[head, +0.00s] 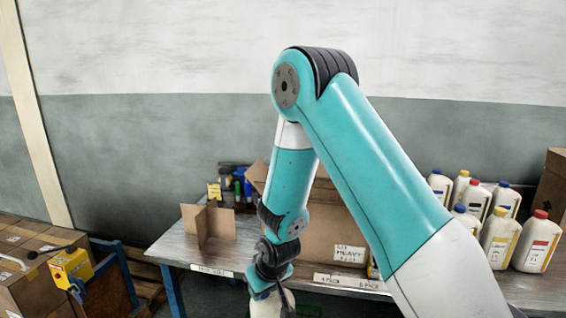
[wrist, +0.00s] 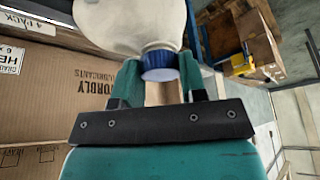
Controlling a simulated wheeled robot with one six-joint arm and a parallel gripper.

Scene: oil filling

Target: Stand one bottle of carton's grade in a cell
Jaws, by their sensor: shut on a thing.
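My gripper (wrist: 158,88) is shut on a white bottle (wrist: 130,22) with a blue cap (wrist: 160,66), its fingers on both sides of the neck. In the head view the bottle (head: 270,304) shows only in part, below my wrist and in front of the table edge. The open cardboard carton (head: 335,232) stands on the table behind my arm, with a label reading HEAVY. In the wrist view the carton's printed side (wrist: 60,95) lies left of the bottle. My arm hides much of the carton, and its cells cannot be seen.
Several white bottles (head: 500,238) with blue, yellow and red caps stand on the table's right. A cardboard divider (head: 208,225) stands left of the carton, on the table (head: 180,248). Brown boxes (head: 35,255) and a yellow tape dispenser (head: 72,266) are at far left.

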